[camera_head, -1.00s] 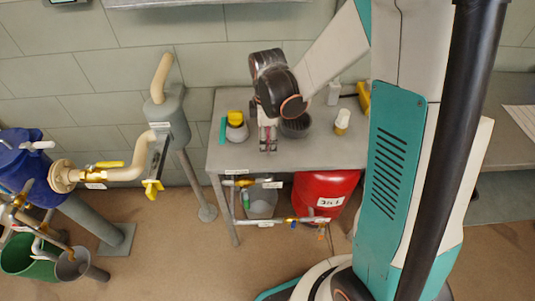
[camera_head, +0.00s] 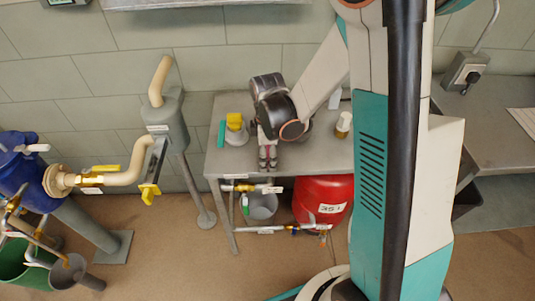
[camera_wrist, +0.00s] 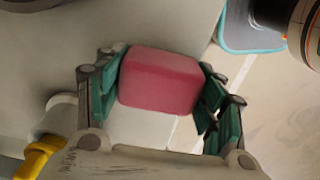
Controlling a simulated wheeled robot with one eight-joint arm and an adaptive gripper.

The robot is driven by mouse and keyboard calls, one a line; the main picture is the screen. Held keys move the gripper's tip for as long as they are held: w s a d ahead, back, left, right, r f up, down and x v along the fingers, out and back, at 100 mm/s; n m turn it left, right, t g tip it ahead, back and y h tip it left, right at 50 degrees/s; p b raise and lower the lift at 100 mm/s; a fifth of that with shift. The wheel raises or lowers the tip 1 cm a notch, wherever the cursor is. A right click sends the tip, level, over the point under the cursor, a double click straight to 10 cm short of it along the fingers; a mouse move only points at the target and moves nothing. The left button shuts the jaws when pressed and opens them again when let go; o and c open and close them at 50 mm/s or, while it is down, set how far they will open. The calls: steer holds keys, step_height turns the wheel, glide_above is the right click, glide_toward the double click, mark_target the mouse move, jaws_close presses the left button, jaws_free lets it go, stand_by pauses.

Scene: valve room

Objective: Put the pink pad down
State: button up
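The pink pad (camera_wrist: 160,80) is a rounded block between the two fingers of my gripper (camera_wrist: 162,88) in the wrist view. The green finger pads press on its left and right sides. In the head view my gripper (camera_head: 267,160) points down near the front edge of the grey table (camera_head: 235,163). The pad is too small and too hidden by the fingers to make out there. I cannot tell how high it is above the table.
A yellow-topped container (camera_head: 236,124) and a teal strip (camera_head: 221,134) stand left of my gripper. A small amber bottle (camera_head: 343,124) stands to the right. A red tank (camera_head: 323,200) is under the table. A pipe with yellow valve handles (camera_head: 150,190) is further left.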

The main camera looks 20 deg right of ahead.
steer(key=shift+o, duration=1.3)
step_height(320, 180, up, 13)
steer(key=p, duration=0.5)
steer(key=s+r+m+t, duration=0.7)
steer(key=s+r+m, duration=0.6)
steer(key=s+m, duration=0.1)
steer(key=shift+s+r, duration=0.4)
steer(key=shift+s, duration=0.1)
